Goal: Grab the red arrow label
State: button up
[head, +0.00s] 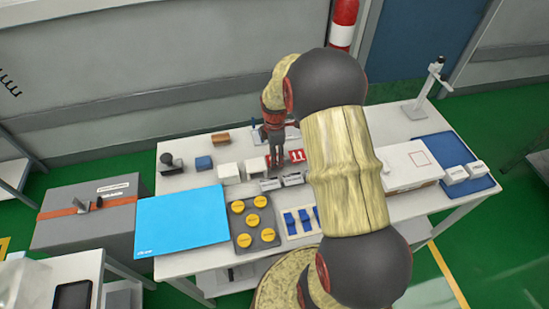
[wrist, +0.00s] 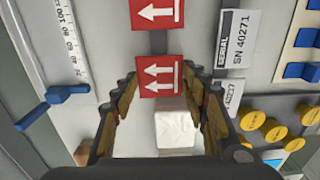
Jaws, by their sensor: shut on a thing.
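Two red labels with white double arrows show in the wrist view. One red arrow label (wrist: 160,77) sits between the fingertips of my gripper (wrist: 158,85), which is shut on it. The other red arrow label (wrist: 157,12) lies just beyond, at the top edge, apart from the fingers. In the head view my gripper (head: 275,155) points down at the back middle of the white table, and a red arrow label (head: 297,155) shows just right of it. I cannot tell whether the held label is clear of the surface below.
White blocks (head: 229,173) and serial-number tags (wrist: 237,40) are close by. A blue mat (head: 182,220), a grey tray with yellow knobs (head: 256,222) and blue clips (head: 304,217) lie in front. A ruler with a blue slider (wrist: 67,92) is left in the wrist view.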

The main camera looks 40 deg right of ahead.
notch_tip(320, 180, up, 4)
jog(key=shift+r+p, duration=0.1)
jog(key=shift+p, duration=0.4)
jog(key=s+d+r+p, duration=0.3)
jog(key=s+r, duration=0.6)
jog(key=s, duration=0.4)
jog(key=shift+d+p, duration=0.3)
jog(key=shift+d, duration=0.5)
